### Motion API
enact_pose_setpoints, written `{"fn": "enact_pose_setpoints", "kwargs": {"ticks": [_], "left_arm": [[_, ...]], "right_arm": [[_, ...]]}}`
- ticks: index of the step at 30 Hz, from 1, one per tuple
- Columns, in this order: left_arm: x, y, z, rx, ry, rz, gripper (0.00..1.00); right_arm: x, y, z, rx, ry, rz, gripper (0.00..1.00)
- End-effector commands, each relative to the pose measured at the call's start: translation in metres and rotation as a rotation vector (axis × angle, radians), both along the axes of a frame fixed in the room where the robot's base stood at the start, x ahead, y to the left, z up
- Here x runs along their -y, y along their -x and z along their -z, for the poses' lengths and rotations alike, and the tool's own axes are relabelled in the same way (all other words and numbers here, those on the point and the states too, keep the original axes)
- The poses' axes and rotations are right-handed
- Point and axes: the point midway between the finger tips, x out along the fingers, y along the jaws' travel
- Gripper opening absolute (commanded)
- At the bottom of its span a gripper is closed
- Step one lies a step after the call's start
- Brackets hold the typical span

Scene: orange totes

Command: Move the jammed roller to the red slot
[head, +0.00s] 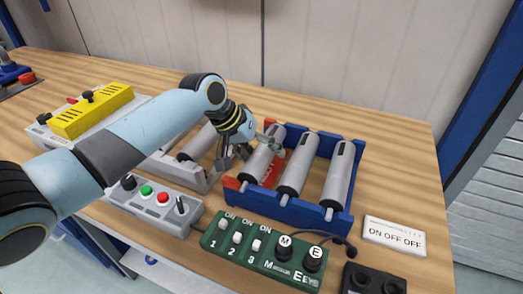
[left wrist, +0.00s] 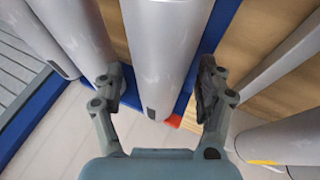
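A blue rack (head: 300,212) holds three grey rollers side by side. Red parts (head: 232,184) mark its left end, by the leftmost roller (head: 262,160). My left gripper (head: 246,150) is over that roller. In the left wrist view, the open fingers (left wrist: 160,88) straddle a grey roller (left wrist: 165,45), with a narrow gap at the left finger. A red patch (left wrist: 174,121) shows beside that roller's end. Another roller (head: 198,143) lies in a grey frame (head: 183,172) left of the rack, partly behind my arm. I cannot tell which roller is the jammed one. My right gripper is not in view.
A grey button box (head: 155,200) and a green switch panel (head: 262,255) stand in front. A yellow controller (head: 90,110) is at the left. A white sign (head: 394,238) and a black socket block (head: 372,280) are at the right. The table behind the rack is clear.

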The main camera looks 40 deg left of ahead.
Motion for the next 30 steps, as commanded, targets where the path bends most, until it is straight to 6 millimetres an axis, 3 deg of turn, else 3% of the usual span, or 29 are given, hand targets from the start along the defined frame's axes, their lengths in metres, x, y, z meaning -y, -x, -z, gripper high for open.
{"fn": "enact_pose_setpoints", "kwargs": {"ticks": [8,21,30], "left_arm": [[-0.004,0.005,-0.008,-0.001,-0.004,-0.001,0.73],[-0.029,0.046,-0.084,-0.001,-0.007,0.002,0.73],[-0.032,0.055,-0.102,-0.001,0.000,0.001,0.73]], "right_arm": [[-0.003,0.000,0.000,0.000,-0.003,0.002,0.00],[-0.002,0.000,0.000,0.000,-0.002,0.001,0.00],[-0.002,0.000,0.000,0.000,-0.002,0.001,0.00]]}}
